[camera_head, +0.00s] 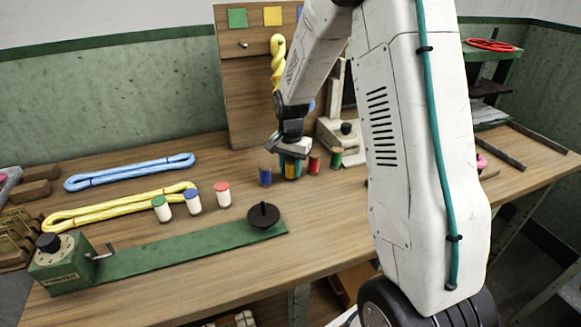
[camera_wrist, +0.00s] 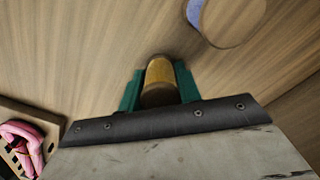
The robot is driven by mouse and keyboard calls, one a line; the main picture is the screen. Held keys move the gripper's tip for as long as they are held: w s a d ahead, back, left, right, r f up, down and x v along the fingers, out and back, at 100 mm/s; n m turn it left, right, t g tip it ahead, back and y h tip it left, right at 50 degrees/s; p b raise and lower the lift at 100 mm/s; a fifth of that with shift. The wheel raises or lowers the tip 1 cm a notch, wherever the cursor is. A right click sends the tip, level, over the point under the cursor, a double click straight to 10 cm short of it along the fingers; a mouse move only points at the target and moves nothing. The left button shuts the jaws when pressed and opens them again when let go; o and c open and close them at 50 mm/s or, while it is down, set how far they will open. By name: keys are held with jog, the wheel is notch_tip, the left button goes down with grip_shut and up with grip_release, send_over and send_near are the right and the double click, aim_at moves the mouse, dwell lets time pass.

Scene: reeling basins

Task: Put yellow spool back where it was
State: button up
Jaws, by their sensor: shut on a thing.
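My gripper (camera_head: 291,170) points down at the back of the bench. Its green fingers are shut on the yellow spool, which shows in the wrist view (camera_wrist: 160,78) as a yellow cylinder between them. In the head view the fingers mostly hide this spool. It sits in line between a blue spool (camera_head: 265,177) on the left and a red spool (camera_head: 314,164) on the right. A green spool (camera_head: 336,158) stands farther right. I cannot tell whether the yellow spool touches the bench top or hangs just above it.
A wooden board (camera_head: 245,95) with a yellow skein (camera_head: 278,60) stands behind. A green-based winder (camera_head: 180,258) lies nearer. Blue (camera_head: 130,172) and yellow (camera_head: 110,211) skeins lie left.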

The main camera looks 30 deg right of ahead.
aim_at(290, 160)
jog(key=o, duration=1)
jog(key=shift+c, duration=0.2)
jog(key=shift+r, duration=0.1)
notch_tip(290, 160, up, 12)
jog(key=shift+f, duration=0.1)
jog(key=s+a+r+n, duration=0.3)
jog(key=s+a+r, duration=0.15)
jog(key=s, duration=0.35)
jog(key=s+a+r+n, duration=0.35)
jog(key=s+r, duration=0.25)
jog(key=s, duration=0.3)
jog(key=s+a+n, duration=0.2)
jog(key=s, duration=0.5)
jog(key=s+a+n+t, duration=0.1)
jog(key=s+a+n, duration=0.1)
jog(key=s, duration=0.6)
jog(key=shift+s+f+n, duration=0.25)
jog(key=shift+f+n, duration=0.1)
jog(key=shift+f, duration=0.1)
